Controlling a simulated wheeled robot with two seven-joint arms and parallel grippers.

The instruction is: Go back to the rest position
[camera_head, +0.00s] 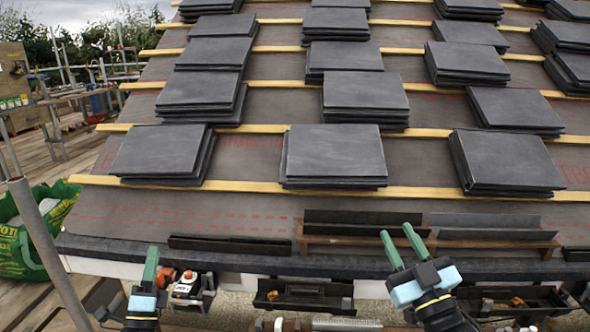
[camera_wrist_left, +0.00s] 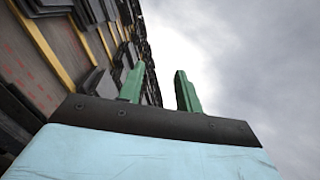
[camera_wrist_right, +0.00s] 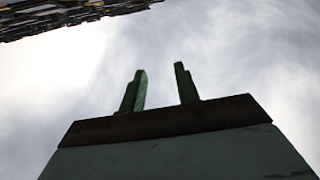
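My left gripper (camera_head: 151,265) is at the lower left of the head view, in front of the roof's lower edge, fingers pointing up. In the left wrist view its two green fingers (camera_wrist_left: 160,88) stand apart with nothing between them. My right gripper (camera_head: 397,242) is right of centre in the head view, its fingers overlapping the lower edge of the roof in the picture. In the right wrist view its green fingers (camera_wrist_right: 160,90) are apart and empty, with sky behind them.
Stacks of dark slates (camera_head: 335,153) lie on the sloping roof along yellow battens (camera_head: 237,187). Tool trays (camera_head: 304,294) are below. A scaffold pole (camera_head: 45,250) and green bag (camera_head: 30,232) stand left.

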